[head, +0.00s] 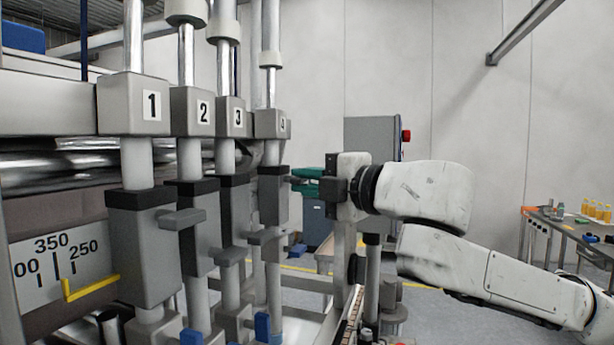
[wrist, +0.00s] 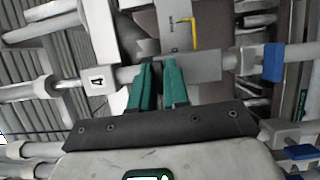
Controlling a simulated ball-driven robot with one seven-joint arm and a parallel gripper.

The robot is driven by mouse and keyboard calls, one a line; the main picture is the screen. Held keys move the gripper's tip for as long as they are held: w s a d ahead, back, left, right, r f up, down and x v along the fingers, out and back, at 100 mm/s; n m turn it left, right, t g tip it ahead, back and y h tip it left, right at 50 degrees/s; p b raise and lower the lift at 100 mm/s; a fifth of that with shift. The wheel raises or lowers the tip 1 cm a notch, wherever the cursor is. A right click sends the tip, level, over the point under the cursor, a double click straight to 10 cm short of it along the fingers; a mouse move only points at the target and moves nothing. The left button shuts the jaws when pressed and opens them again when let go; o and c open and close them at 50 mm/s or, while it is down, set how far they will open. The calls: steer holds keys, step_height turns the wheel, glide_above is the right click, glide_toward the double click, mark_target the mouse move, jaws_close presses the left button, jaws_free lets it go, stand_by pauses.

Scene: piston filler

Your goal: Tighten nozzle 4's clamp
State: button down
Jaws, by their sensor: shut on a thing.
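Nozzle 4 is the farthest in the row, its numbered block (head: 270,125) partly turned from the head view; the 4 label shows clearly in the wrist view (wrist: 95,80). Below it is nozzle 4's grey clamp body with a dark top (head: 273,203), also seen in the wrist view (wrist: 205,66). My gripper (head: 298,183) comes from the right with its teal fingers at the upper part of this body. In the wrist view the fingers (wrist: 159,72) are close together against the near end of the body. They are shut on nozzle 4's clamp, whose gripped part they hide.
Nozzles 1 (head: 152,105), 2 (head: 203,112) and 3 (head: 238,117) stand nearer, with grey levers jutting right from their bodies. Blue parts (head: 262,327) sit lower down. A grey cabinet with a red knob (head: 406,135) stands behind. A table with bottles (head: 560,222) is far right.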

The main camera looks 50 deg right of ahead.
steer(key=shift+d, duration=0.1)
stand_by(0.3)
steer(key=c, duration=1.2)
jaws_free()
steer(key=shift+s, duration=0.1)
steer(key=s+b, duration=0.8)
steer(key=s, duration=0.2)
steer(key=shift+s+a, duration=0.25)
steer(key=shift+s, duration=0.1)
